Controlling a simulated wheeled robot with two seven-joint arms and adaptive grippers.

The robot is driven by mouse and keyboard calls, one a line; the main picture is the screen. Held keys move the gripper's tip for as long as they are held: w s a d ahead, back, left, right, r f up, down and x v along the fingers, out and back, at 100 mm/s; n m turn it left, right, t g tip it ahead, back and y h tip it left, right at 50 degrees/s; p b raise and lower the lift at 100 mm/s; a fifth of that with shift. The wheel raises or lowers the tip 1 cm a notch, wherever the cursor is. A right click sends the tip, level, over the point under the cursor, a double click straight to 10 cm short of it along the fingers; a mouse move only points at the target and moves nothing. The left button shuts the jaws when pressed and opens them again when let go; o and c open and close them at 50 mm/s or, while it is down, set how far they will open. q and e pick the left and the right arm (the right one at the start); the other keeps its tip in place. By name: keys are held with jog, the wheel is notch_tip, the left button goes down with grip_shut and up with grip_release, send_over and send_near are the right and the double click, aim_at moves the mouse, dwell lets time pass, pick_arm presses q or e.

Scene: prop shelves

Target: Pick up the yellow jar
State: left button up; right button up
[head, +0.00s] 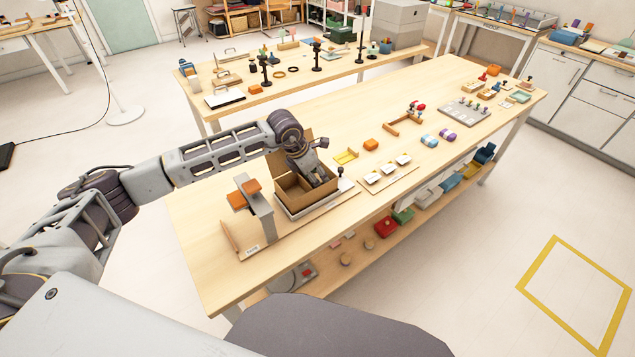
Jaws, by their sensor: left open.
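I cannot make out a yellow jar in the head view; the inside of the open cardboard box (291,190) is partly hidden by my left gripper. My left gripper (322,181) is open and points down at the right part of this box, on the near part of the long wooden table (215,230). Its fingertips are small and partly hidden, and I see nothing held in it. My right gripper is not in view.
The lower shelf holds several coloured boxes.

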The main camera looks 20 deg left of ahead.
pick_arm(q)
jog(key=shift+x, duration=0.9)
jog(key=shift+w+f, duration=0.15)
jog(key=shift+f, duration=0.05)
jog(key=shift+d, duration=0.1)
jog(key=c, duration=0.7)
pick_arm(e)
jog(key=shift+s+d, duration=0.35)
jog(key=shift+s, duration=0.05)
pick_arm(q)
jog(key=shift+r, duration=0.1)
